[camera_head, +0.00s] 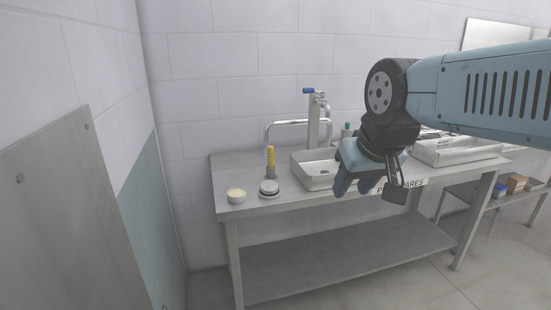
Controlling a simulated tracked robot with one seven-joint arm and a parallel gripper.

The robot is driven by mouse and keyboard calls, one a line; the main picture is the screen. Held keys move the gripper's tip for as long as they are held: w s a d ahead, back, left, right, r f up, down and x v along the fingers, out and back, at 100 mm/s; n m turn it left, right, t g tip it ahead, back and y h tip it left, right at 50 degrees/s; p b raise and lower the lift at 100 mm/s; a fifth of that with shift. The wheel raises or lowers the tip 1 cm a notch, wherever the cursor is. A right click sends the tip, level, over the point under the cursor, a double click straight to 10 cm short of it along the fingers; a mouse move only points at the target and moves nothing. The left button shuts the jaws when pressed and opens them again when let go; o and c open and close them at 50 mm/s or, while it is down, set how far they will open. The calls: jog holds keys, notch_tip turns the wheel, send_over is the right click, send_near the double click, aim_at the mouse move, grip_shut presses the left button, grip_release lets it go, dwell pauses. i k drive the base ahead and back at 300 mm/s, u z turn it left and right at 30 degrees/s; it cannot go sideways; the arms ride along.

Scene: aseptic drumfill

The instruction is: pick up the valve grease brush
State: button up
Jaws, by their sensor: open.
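A yellow-handled item (270,157) with a grey lower part stands upright on the left part of the steel bench (300,199); it looks like the valve grease brush, though its bristles cannot be made out. My gripper (367,188) is open and appears empty. It hangs in front of the bench, well to the right of the brush and apart from it, with its fingers pointing down. My gripper and wrist hide part of the bench's middle and right.
A small cream-filled cup (236,196) and a round white-and-dark item (268,188) stand near the brush. A shallow steel tray (312,176) and a tall steel fixture (314,125) with a blue top are right of it. Another tray (459,153) lies farther right.

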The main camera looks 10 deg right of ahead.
aim_at(270, 164)
jog(key=z, duration=0.1)
jog(key=i, duration=1.15)
jog(key=u, duration=0.25)
